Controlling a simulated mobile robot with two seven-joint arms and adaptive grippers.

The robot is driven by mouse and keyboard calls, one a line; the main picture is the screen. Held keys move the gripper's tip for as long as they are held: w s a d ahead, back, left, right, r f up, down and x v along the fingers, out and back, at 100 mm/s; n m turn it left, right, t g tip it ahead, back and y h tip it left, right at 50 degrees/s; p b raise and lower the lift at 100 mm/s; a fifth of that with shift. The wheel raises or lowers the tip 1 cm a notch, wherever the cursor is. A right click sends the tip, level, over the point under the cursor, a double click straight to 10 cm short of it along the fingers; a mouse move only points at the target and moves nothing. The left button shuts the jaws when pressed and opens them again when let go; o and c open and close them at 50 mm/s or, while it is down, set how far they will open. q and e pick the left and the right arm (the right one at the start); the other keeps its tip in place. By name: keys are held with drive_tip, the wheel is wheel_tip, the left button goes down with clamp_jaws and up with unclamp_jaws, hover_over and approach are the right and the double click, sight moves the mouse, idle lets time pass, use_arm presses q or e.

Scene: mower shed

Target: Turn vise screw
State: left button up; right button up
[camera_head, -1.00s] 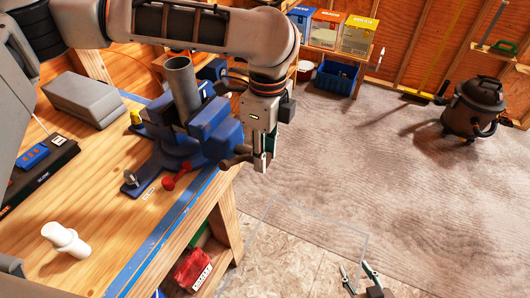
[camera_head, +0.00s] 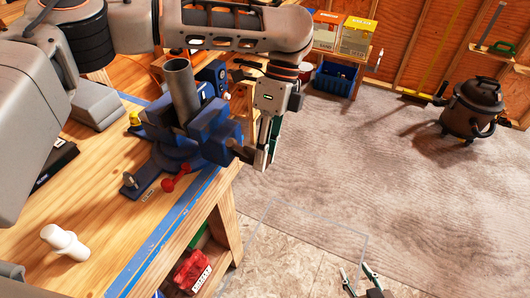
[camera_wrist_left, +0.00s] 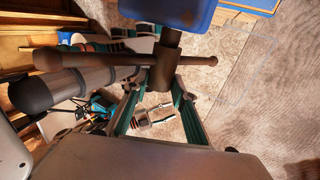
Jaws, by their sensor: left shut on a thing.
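The blue bench vise (camera_head: 205,135) stands at the bench edge with a grey pipe (camera_head: 181,85) upright in it. Its dark screw handle (camera_head: 243,152) sticks out over the floor side. In the left wrist view, the handle bar (camera_wrist_left: 100,57) lies across the picture and the screw head (camera_wrist_left: 165,66) meets it between the fingers. My left gripper (camera_head: 266,150) is shut on the screw head, and its fingers also show in the left wrist view (camera_wrist_left: 157,92). My right gripper (camera_head: 361,281) is open and empty at the bottom of the head view.
The wooden bench (camera_head: 80,205) carries a white object (camera_head: 66,242) and a red-handled part (camera_head: 178,180). A red box (camera_head: 192,270) sits below. A shop vacuum (camera_head: 472,108) and a blue bin (camera_head: 335,78) stand farther back. The floor between is clear.

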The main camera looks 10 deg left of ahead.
use_arm(q)
drive_tip(key=o, duration=1.1)
drive_tip(key=shift+d, duration=0.1)
drive_tip(key=shift+t, duration=0.3)
